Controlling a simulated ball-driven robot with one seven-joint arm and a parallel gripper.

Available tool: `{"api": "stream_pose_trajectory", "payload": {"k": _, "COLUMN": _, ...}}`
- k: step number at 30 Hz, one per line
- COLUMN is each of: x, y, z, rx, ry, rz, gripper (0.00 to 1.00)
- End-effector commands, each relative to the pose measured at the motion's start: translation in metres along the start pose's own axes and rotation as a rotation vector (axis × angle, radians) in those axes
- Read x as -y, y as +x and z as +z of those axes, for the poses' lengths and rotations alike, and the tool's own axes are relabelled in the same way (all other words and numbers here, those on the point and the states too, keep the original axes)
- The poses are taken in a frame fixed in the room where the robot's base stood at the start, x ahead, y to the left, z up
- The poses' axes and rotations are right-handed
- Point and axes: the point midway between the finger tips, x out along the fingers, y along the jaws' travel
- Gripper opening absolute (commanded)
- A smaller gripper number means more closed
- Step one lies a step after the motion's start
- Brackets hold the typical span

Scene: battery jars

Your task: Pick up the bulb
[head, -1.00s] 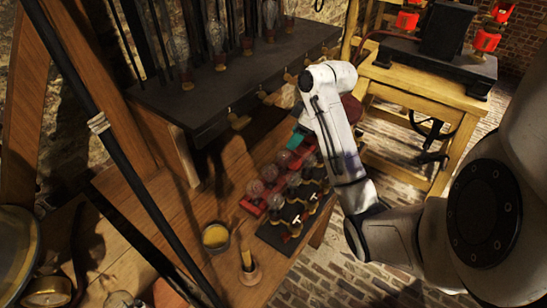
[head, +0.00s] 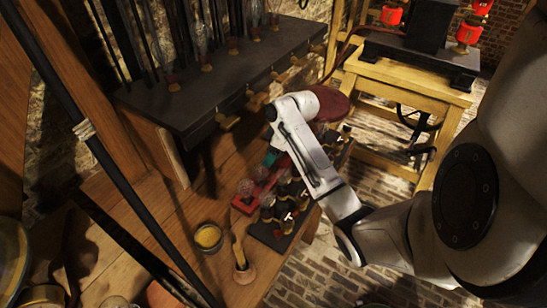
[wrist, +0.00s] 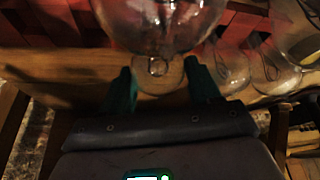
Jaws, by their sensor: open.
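A clear glass bulb (wrist: 158,22) fills the top middle of the wrist view, with a small loop inside its rounded end. The teal fingers of my gripper (wrist: 160,84) are apart, one on each side below the bulb's rounded end. I cannot tell whether either finger touches the glass. In the head view, a teal finger of my gripper (head: 271,157) shows beside my arm, near the far part of a red rack (head: 243,206). Glass bulbs (head: 246,187) stand in that rack. My arm hides the rack's far end and the bulb by the fingers.
More clear bulbs (wrist: 230,68) are close to the right finger in the wrist view. A dark tray (head: 268,236) with black and brass pieces lies beside the rack. A yellow-filled bowl (head: 208,238) and a candle-like holder (head: 243,266) stand nearer. A dark shelf (head: 215,100) overhangs behind.

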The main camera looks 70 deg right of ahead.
Motion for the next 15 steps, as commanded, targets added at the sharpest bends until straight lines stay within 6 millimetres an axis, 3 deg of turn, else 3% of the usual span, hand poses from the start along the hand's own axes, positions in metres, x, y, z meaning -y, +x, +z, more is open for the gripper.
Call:
{"api": "stream_pose_trajectory", "payload": {"k": 4, "x": 0.0, "y": -0.0001, "z": 0.0001, "rx": 0.0, "ry": 0.0, "rz": 0.0, "gripper": 0.6}}
{"api": "stream_pose_trajectory", "payload": {"k": 15, "x": -0.0001, "y": -0.0005, "z": 0.0, "rx": 0.0, "ry": 0.0, "rz": 0.0, "gripper": 0.24}}
